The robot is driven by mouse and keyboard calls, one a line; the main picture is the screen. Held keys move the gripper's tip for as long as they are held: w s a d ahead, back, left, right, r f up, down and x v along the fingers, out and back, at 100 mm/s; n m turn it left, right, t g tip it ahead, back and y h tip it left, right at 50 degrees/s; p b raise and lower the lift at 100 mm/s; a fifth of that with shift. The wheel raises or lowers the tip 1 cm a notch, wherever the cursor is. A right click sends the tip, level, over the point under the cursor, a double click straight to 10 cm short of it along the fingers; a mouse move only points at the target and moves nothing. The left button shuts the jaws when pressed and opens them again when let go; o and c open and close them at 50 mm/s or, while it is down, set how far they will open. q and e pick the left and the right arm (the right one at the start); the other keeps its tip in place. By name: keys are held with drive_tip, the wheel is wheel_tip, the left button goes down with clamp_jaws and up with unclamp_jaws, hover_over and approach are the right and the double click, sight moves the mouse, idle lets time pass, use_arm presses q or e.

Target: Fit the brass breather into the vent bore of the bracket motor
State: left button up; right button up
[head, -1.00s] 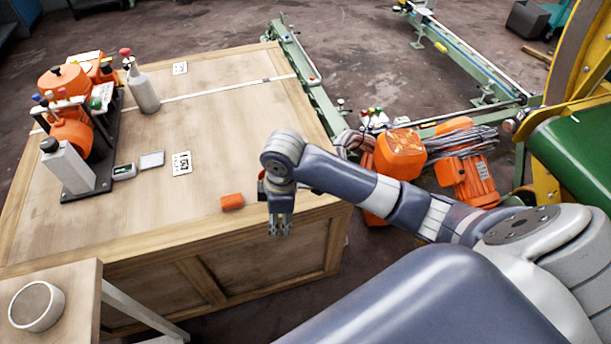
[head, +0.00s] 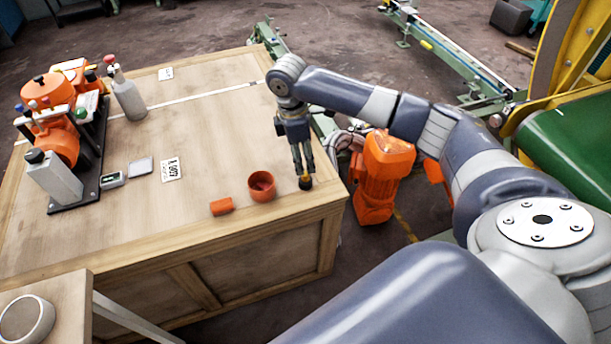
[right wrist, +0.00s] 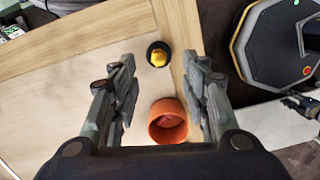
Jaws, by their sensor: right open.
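A small brass-yellow piece (right wrist: 158,57) with a dark round base or holder shows in the right wrist view. In the head view it appears as a dark knob (head: 306,183) near the crate's right front corner. My right gripper (head: 303,170) points down just above it. Its fingers (right wrist: 163,85) are apart with nothing between them; I cannot tell whether they touch the piece. Orange motors (head: 60,147) stand on a black plate at the far left; I cannot tell which is the bracket motor, and no vent bore is discernible. My left gripper is not in view.
An orange cup (head: 262,187), also in the right wrist view (right wrist: 167,124), stands beside the gripper. A small orange cylinder (head: 221,206) lies left of it. A grey bottle (head: 127,97) and a printed card (head: 172,170) are farther off. The crate top's middle (head: 205,125) is clear.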

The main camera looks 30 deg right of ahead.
sight(306, 178)
drive_tip(key=shift+d+f, duration=0.15)
drive_tip(key=shift+f, duration=1.4)
drive_tip(key=shift+d+f, duration=0.15)
drive_tip(key=shift+f, duration=1.35)
clamp_jaws()
